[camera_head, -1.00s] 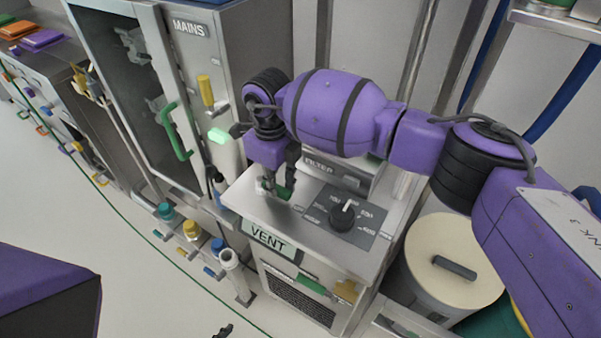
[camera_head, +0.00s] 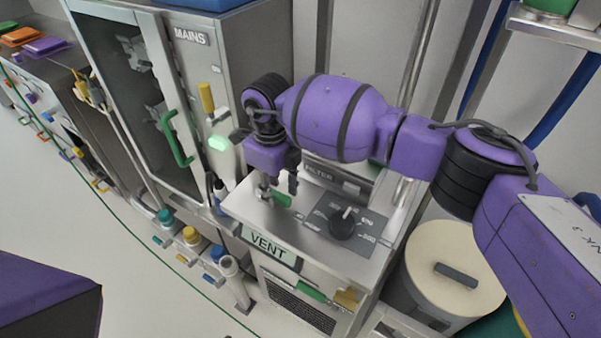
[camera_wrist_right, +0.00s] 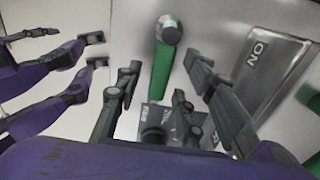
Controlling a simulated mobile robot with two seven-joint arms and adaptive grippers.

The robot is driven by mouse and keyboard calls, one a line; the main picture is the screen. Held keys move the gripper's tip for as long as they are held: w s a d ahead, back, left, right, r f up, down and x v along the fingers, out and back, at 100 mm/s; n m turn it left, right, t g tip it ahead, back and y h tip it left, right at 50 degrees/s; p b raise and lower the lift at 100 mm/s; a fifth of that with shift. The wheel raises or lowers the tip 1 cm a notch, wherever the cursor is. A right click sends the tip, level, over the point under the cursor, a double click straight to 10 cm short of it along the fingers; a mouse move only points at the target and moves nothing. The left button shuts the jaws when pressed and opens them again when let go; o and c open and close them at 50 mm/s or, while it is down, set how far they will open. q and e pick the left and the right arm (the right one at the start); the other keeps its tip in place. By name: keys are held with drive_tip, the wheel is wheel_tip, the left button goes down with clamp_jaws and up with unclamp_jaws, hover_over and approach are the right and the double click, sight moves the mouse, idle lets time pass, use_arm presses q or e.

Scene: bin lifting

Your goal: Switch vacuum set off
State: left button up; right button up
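A steel unit with a VENT plate (camera_head: 271,247) stands in the middle of the head view. On its top, a green lever (camera_head: 280,199) with a round metal pivot sits beneath my right gripper (camera_head: 278,187). In the right wrist view, the green lever (camera_wrist_right: 163,70) runs down from its pivot between the dark fingers of my right gripper (camera_wrist_right: 165,80). The fingers are spread, with gaps to the lever on both sides.
A black knob (camera_head: 342,224) on a grey panel is right of the lever. A FILTER box (camera_head: 340,180) stands behind. The MAINS cabinet (camera_head: 191,36) with a green handle (camera_head: 175,140) is at left. A lidded drum (camera_head: 455,262) stands at right.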

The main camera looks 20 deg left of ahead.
sight(276, 194)
wheel_tip(276, 194, up, 12)
drive_tip(key=shift+f, duration=0.25)
idle(0.5)
